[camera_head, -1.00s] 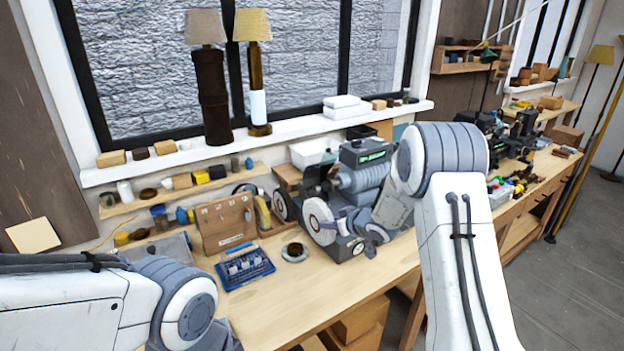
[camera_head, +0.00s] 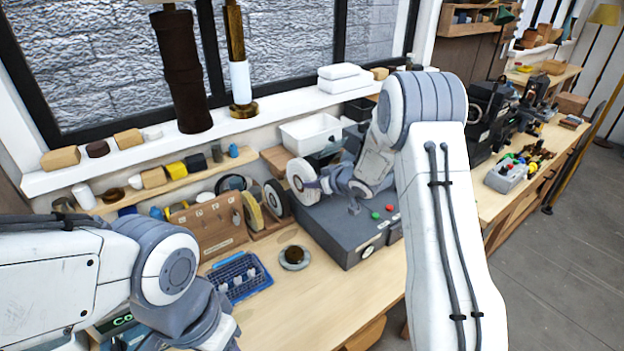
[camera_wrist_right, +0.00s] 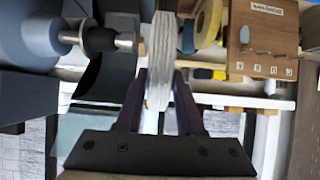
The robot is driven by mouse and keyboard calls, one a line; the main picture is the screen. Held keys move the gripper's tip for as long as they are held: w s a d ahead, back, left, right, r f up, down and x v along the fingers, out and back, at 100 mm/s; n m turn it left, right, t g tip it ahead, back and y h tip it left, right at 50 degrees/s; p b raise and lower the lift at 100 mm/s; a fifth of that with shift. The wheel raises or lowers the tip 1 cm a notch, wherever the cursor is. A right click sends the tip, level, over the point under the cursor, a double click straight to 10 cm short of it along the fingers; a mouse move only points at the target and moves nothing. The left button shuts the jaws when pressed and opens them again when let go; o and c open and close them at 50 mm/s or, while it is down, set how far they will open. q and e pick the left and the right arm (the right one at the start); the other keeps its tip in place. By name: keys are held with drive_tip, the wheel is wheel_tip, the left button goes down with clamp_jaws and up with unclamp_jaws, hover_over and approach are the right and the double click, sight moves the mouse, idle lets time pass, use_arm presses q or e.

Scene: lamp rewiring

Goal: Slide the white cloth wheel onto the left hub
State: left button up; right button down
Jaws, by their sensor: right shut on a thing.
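My right gripper (camera_wrist_right: 160,115) is shut on the white cloth wheel (camera_wrist_right: 160,65), which stands edge-on between its fingers in the right wrist view. In the head view the white wheel (camera_head: 302,182) is at the left side of the grey machine (camera_head: 345,222). A dark hub with a steel shaft end (camera_wrist_right: 105,40) points towards the wheel's left face in the wrist view. A small gap shows between them; I cannot tell how well they line up. In the head view my right arm hides this hub. My left arm is at the lower left, with its jaws out of view.
Other wheels stand in a wooden rack (camera_head: 262,230) left of the machine. A blue tray (camera_head: 238,278) and a round dish (camera_head: 295,257) lie on the bench (camera_head: 300,310). The front of the bench is clear. A white bin (camera_head: 310,133) is behind.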

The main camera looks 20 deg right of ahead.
drive_tip(key=shift+w+d+f+b, duration=0.1)
drive_tip(key=shift+d+f+b, duration=0.3)
drive_tip(key=shift+f, duration=0.15)
drive_tip(key=shift+f+b, duration=0.8)
drive_tip(key=shift+f, duration=0.05)
drive_tip(key=shift+d+r, duration=0.1)
drive_tip(key=shift+d, duration=0.15)
drive_tip(key=shift+r+p, duration=0.1)
drive_tip(key=shift+p, duration=0.35)
drive_tip(key=shift+d, duration=0.15)
drive_tip(key=shift+d, duration=0.1)
drive_tip(key=shift+w+d+p, duration=0.15)
drive_tip(key=shift+d+p, duration=0.3)
drive_tip(key=shift+p, duration=0.15)
